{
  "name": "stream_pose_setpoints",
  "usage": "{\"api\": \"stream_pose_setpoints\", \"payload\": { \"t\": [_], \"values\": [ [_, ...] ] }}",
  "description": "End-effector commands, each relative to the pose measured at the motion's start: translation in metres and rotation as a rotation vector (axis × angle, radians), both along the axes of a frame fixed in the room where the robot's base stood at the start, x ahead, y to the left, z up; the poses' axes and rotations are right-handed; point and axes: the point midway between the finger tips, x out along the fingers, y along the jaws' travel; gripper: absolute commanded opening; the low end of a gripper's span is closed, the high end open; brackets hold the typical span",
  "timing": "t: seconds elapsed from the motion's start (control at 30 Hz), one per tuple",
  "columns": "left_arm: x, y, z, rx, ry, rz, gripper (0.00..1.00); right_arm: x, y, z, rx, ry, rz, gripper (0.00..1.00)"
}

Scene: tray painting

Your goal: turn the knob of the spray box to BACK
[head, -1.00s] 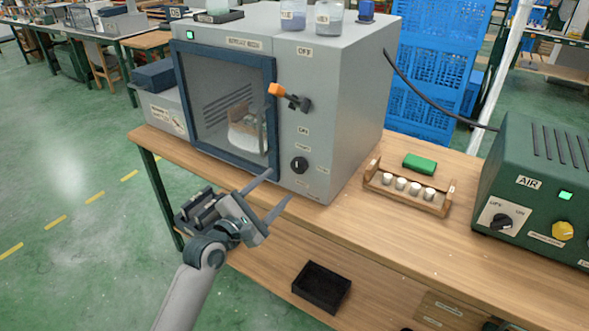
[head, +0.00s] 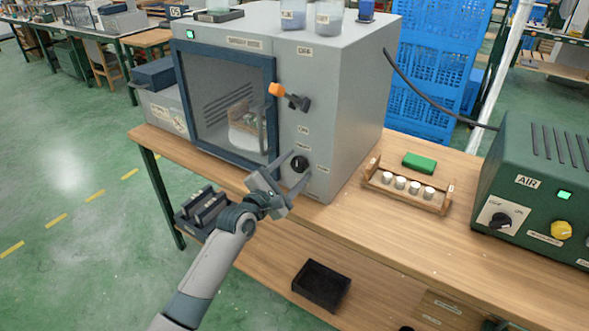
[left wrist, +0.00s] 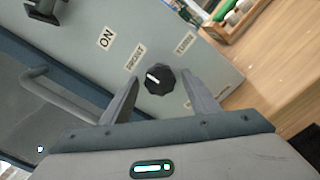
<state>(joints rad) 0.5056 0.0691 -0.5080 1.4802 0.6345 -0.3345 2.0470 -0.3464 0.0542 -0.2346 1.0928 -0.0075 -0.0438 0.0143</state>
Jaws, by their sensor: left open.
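The spray box (head: 350,110) is a grey cabinet with a blue-framed window door, standing on the wooden bench. Its black round knob (head: 299,164) is low on the front panel, with small labels around it. The knob also shows in the left wrist view (left wrist: 160,79), with a white pointer mark and labels that seem to read FRONT and TURN. My left gripper (head: 297,170) is open at the panel, its fingers on either side of the knob. In the left wrist view the gripper (left wrist: 160,92) holds nothing. Whether the fingers touch the knob is unclear. My right gripper is not in view.
An orange-tipped lever (head: 290,97) sticks out above the knob. A wooden rack (head: 408,196) with several white cups and a green block (head: 419,162) are to the right. The green AIR box (head: 535,190) stands farther right. The bench front between them is clear.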

Motion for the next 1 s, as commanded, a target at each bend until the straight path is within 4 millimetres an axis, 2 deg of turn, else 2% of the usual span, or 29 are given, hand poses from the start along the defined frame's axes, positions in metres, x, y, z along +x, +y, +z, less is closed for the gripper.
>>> {"api": "stream_pose_setpoints", "payload": {
  "t": [0.03, 0.2, 0.67, 0.87, 1.0],
  "values": [
    [-0.0002, -0.0001, -0.0001, 0.0, 0.0, 0.0, 0.55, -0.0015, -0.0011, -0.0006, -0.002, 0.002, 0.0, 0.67],
    [-0.0002, 0.0, -0.0001, 0.0, 0.0, 0.0, 0.14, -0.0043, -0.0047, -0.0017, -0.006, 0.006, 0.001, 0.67],
    [-0.0004, 0.0, -0.0001, 0.043, -0.031, -0.001, 0.14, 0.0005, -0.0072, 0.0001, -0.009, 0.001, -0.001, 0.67],
    [-0.0005, 0.0, 0.0001, 0.125, -0.09, -0.001, 0.14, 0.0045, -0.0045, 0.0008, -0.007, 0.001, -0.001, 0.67],
    [-0.0005, 0.0, 0.0001, 0.209, -0.152, -0.001, 0.14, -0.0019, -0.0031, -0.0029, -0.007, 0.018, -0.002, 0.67]
  ]
}}
